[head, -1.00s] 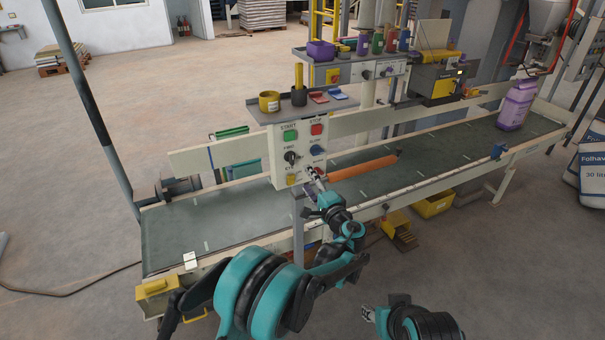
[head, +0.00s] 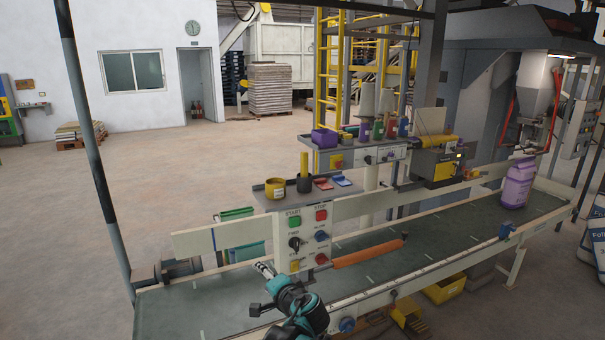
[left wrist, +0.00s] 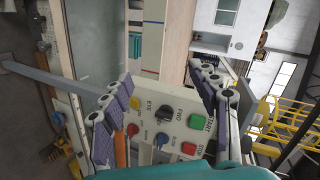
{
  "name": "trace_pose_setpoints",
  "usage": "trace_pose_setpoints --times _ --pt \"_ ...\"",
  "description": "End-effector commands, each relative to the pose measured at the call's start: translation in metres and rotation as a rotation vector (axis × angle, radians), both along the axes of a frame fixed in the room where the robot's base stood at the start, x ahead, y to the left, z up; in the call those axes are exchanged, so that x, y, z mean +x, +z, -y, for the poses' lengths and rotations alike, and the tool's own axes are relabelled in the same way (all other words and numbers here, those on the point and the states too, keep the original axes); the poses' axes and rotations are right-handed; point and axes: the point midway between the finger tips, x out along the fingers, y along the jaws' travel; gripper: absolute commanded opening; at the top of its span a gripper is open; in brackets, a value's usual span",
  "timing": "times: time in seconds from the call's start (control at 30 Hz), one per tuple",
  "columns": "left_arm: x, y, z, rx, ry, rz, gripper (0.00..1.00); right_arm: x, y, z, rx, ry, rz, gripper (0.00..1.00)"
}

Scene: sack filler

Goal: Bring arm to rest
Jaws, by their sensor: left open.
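My left gripper (head: 264,269) is at the lower left of the light control panel (head: 309,218) in the head view, in front of the conveyor. In the left wrist view its two padded fingers (left wrist: 158,92) are spread apart with nothing between them. The panel (left wrist: 182,127) shows beyond and between the fingers, with green, red, yellow, black and blue controls. I cannot tell the exact gap to the panel, but no contact shows. My right gripper is out of view.
The green conveyor belt (head: 400,262) runs across the front, with a purple sack (head: 517,186) upright at its right. An orange bar (head: 368,253) sticks out right of the panel. A shelf with pots (head: 275,188) tops the panel. Open floor (head: 190,170) lies behind.

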Motion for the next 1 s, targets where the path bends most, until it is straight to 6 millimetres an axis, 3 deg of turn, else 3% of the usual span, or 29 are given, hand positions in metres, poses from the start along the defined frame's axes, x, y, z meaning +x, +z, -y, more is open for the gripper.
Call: trace_pose_setpoints --times 0.03,0.1,0.3,0.47,0.6,0.8,1.0 --pt "-0.021 0.003 -0.022 -0.066 0.029 -0.027 0.60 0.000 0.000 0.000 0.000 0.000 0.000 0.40" --pt "-0.051 0.003 -0.045 -0.167 0.064 -0.063 0.60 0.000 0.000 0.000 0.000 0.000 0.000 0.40" --pt "-0.146 -0.009 -0.088 -0.464 0.167 -0.145 0.60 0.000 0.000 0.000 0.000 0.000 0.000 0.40" --pt "-0.224 -0.030 -0.099 -0.710 0.243 -0.186 0.60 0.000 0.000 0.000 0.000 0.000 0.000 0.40" --pt "-0.278 -0.049 -0.094 -0.903 0.295 -0.201 0.60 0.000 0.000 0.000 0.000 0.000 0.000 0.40" --pt "-0.317 -0.067 -0.082 -1.071 0.333 -0.204 0.60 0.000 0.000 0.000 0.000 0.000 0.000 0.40" --pt "-0.323 -0.071 -0.079 -1.106 0.339 -0.203 0.60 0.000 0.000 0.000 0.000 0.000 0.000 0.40"
